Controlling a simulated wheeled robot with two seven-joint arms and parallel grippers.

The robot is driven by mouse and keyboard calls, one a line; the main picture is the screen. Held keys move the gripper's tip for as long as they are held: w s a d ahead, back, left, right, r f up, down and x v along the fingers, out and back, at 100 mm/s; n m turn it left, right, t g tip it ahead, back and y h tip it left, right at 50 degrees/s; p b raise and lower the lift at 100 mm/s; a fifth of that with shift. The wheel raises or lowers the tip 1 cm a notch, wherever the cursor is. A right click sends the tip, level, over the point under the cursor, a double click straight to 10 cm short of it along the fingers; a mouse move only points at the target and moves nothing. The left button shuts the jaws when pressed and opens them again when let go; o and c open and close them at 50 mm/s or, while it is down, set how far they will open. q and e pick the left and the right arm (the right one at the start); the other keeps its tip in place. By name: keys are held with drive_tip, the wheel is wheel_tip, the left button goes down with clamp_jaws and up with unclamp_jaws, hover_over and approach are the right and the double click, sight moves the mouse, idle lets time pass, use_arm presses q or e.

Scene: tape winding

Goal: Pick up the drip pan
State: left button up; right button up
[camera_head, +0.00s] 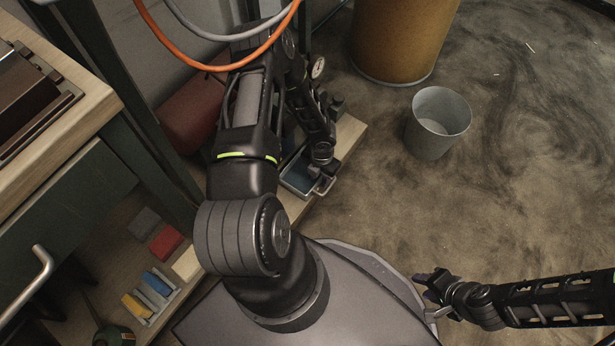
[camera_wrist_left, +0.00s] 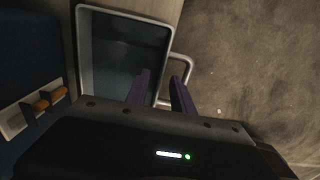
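The drip pan (camera_head: 297,181) is a grey rectangular tray with a loop handle (camera_head: 325,186), on the low wooden shelf in the head view. In the left wrist view the pan (camera_wrist_left: 105,50) is seen from above, and its handle (camera_wrist_left: 188,66) sticks out to the right. My left gripper (camera_wrist_left: 162,90) is open over the handle side. One finger is over the pan's inside and the other is outside the rim, by the handle. Whether they touch it is unclear. My right gripper (camera_head: 430,293) is far from the pan, near my base; its opening is too small to judge.
A wooden workbench (camera_head: 60,130) with a drawer stands at left. Coloured boxes (camera_head: 165,242) lie on the shelf below. A grey bucket (camera_head: 432,140) and a brown drum (camera_head: 400,45) stand on the floor. Orange and grey cables (camera_head: 220,67) hang near my left arm. The floor at right is clear.

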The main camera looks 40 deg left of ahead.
use_arm(q)
drive_tip(key=shift+f, duration=0.8)
clamp_jaws()
drive_tip(key=shift+r, duration=0.1)
idle(1.1)
